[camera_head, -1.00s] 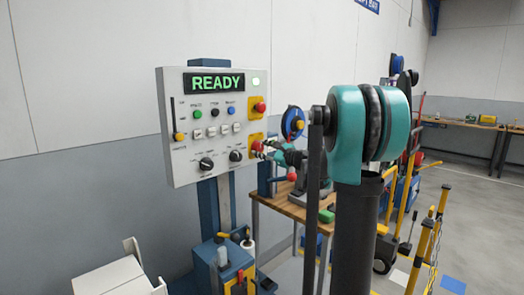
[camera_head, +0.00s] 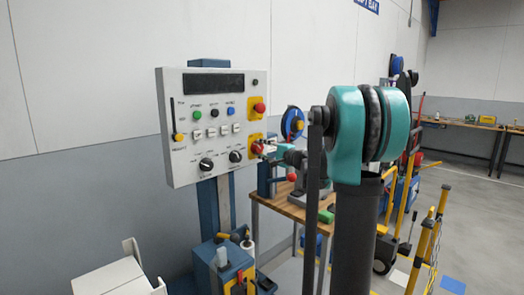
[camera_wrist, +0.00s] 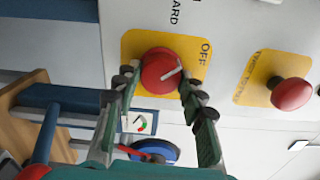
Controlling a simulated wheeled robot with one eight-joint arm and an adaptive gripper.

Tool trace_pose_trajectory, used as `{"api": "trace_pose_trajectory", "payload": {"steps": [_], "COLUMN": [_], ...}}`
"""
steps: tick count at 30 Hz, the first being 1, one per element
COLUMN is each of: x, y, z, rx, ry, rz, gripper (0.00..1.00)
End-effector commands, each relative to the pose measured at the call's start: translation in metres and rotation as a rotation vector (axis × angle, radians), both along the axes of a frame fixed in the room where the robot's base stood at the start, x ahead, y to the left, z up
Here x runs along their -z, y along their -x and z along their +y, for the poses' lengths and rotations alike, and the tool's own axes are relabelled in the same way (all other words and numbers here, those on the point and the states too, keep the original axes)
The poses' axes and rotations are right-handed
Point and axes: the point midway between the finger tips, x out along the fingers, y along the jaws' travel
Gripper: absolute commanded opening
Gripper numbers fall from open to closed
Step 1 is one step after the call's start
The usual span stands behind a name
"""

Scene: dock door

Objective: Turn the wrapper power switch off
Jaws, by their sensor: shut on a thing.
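The wrapper power switch is a red round knob (camera_wrist: 160,70) on a yellow plate (camera_wrist: 140,42) at the panel's lower right. In the wrist view its white pointer line lies toward the OFF lettering. My gripper (camera_wrist: 157,86) has its dark fingertips on both sides of the knob and is shut on it. In the head view the gripper (camera_head: 270,149) reaches the switch (camera_head: 256,148) from the right and partly covers it. The control panel (camera_head: 213,150) has a dark, blank display (camera_head: 213,84).
A red mushroom button (camera_head: 259,108) on a yellow plate sits above the switch; it also shows in the wrist view (camera_wrist: 291,94). Coloured buttons and black knobs (camera_head: 206,164) fill the panel's left. A wooden workbench (camera_head: 290,205) stands behind my arm. Yellow posts (camera_head: 428,240) stand at right.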

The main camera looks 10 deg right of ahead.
Motion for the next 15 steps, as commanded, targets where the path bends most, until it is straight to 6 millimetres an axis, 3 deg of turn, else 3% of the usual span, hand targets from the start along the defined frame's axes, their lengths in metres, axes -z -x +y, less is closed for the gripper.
{"api": "trace_pose_trajectory", "payload": {"steps": [15], "x": [0.0006], "y": [0.0009], "z": [0.0003], "rx": [-0.001], "ry": [0.094], "rz": [-0.066], "gripper": [0.11]}}
